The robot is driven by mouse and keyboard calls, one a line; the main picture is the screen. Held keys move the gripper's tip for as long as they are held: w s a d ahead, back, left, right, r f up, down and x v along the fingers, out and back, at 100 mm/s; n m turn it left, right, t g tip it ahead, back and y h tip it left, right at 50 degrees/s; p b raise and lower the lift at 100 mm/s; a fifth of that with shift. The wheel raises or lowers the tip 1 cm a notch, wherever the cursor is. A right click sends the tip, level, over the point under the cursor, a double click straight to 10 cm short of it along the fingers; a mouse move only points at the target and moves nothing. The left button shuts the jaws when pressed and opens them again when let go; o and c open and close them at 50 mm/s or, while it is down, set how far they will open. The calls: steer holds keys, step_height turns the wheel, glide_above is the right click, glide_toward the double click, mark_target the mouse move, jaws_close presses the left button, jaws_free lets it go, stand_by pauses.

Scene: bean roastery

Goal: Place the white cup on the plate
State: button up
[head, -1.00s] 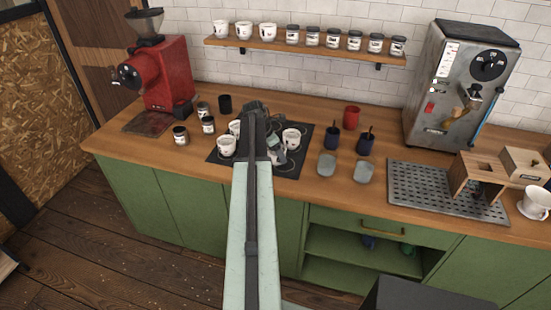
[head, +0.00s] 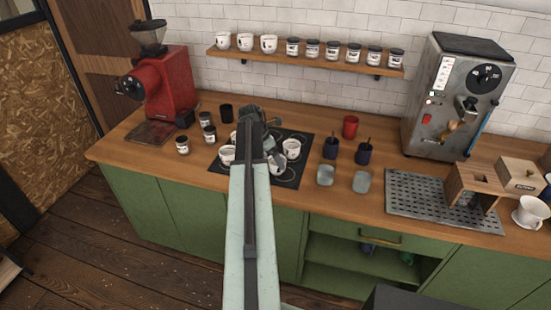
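White cups with dark markings stand on a flat black square plate (head: 290,180) on the wooden counter in the head view. One white cup (head: 291,149) is at the plate's right side and another white cup (head: 227,155) at its left. My gripper (head: 268,138) is over the middle of the plate, among the cups. My arm hides part of the plate and some cups behind it. The fingers are too small and dark to tell whether they are open or hold a cup. Another white cup (head: 530,211) stands on a saucer at the far right.
Two grey-green cups (head: 325,175) (head: 361,182), dark blue cups (head: 331,147) and a red cup (head: 350,126) stand right of the plate. Dark-lidded jars (head: 183,145) stand left. A red grinder (head: 165,85), a metal drip tray (head: 430,205) and an espresso machine (head: 455,100) flank them.

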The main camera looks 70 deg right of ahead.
steer(key=p+v, duration=0.5)
steer(key=v, duration=0.2)
steer(key=shift+s, duration=0.15)
steer(key=shift+w+a+r, duration=0.1)
steer(key=shift+w+r, duration=0.1)
steer(key=shift+r, duration=0.1)
